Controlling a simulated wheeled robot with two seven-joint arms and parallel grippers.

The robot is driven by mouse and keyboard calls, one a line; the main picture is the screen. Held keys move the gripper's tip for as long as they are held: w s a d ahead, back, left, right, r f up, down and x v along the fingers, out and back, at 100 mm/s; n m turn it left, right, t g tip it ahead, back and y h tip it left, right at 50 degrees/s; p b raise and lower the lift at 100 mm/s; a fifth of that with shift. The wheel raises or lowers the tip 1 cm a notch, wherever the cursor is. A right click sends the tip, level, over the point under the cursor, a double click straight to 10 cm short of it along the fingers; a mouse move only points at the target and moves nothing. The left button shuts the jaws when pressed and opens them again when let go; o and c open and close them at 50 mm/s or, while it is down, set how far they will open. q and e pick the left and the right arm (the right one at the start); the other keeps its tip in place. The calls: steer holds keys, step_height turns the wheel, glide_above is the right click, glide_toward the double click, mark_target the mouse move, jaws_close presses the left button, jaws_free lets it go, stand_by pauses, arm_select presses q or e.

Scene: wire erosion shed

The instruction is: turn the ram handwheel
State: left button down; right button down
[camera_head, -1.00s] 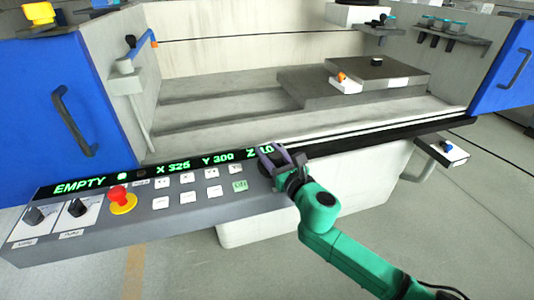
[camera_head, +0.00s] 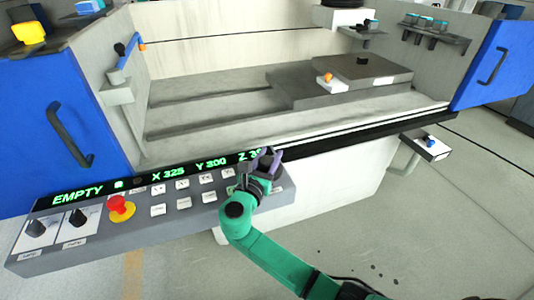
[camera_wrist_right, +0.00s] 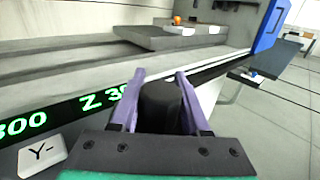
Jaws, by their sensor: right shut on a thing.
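The ram handwheel (camera_wrist_right: 161,103) is a dark, rounded knob at the right end of the control panel (camera_head: 187,228). In the wrist view it sits between the two purple fingers of my right gripper (camera_wrist_right: 160,88), which is shut on it. In the head view my right gripper (camera_head: 261,163) covers most of the handwheel. The green display (camera_head: 120,183) reads EMPTY, X 325, Y 300 and a Z value starting with 3, whose end is hidden by the gripper. My left gripper is not in view.
A red emergency button (camera_head: 120,206) and rows of white keys lie left of my right gripper. The machine tank (camera_head: 200,105) with a grey block (camera_head: 362,68) stands behind the panel. A small box with a blue knob (camera_head: 428,147) juts out at right. Open floor lies in front.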

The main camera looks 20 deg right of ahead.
steer(key=shift+s+d+m+g+h, duration=0.1)
steer(key=shift+m+g+h, duration=0.4)
steer(key=shift+g+h, duration=0.1)
steer(key=shift+s+d+m+g+h, duration=0.1)
steer(key=shift+m+g+h, duration=0.4)
steer(key=shift+h, duration=0.1)
steer(key=shift+c, duration=1.9)
jaws_free()
